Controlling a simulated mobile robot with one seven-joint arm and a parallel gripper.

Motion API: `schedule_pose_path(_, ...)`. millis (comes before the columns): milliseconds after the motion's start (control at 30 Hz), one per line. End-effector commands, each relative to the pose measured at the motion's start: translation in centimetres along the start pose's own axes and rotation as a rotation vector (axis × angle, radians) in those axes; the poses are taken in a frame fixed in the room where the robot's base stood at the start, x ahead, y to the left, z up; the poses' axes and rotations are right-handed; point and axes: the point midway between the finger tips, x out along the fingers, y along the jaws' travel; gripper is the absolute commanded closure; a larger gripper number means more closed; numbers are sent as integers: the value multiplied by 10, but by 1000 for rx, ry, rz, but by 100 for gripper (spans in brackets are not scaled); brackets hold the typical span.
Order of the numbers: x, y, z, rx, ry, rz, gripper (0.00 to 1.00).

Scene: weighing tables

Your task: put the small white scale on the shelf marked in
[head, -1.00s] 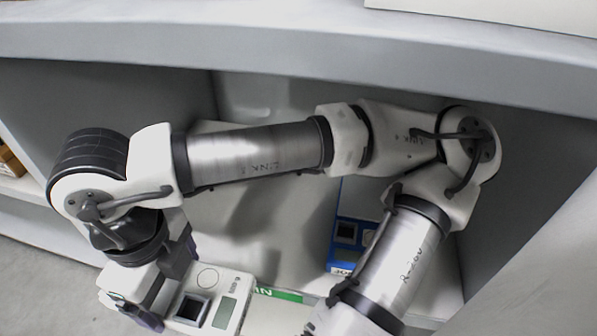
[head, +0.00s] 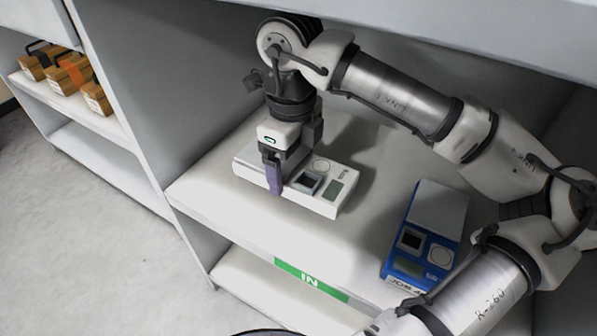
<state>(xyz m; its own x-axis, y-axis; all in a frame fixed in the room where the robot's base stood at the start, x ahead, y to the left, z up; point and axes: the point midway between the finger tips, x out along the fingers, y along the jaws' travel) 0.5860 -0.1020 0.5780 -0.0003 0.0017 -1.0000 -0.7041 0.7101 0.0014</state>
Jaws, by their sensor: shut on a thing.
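The small white scale (head: 322,205) is at the shelf with the green IN label (head: 311,280), over the left part of its white board (head: 215,190). My gripper (head: 275,180) is shut on the scale, with a purple-grey finger down its front side. The scale looks level, with its display and buttons facing up. I cannot tell whether its underside touches the board. The gripper's far finger is mostly hidden.
A blue scale (head: 408,266) stands on the same shelf to the right, apart from the white one. The shelf above hangs close over my arm. Orange-brown boxes (head: 70,72) stand on another shelf at the left. Board shows free around the white scale.

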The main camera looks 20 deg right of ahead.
Motion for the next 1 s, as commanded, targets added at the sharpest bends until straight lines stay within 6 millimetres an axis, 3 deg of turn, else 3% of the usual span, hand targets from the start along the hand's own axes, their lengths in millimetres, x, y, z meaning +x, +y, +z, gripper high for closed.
schedule_pose_path(267, 2, -20, 0, 1, 0, 0, 48)
schedule_pose_path(467, 35, -18, 0, -2, 0, 0, 48)
schedule_pose_path(867, 40, -18, 0, -1, 0, -1, 49)
schedule_pose_path(900, 38, -18, 0, -1, 0, -1, 11)
schedule_pose_path(1000, 38, -18, 0, -1, 0, 0, 0)
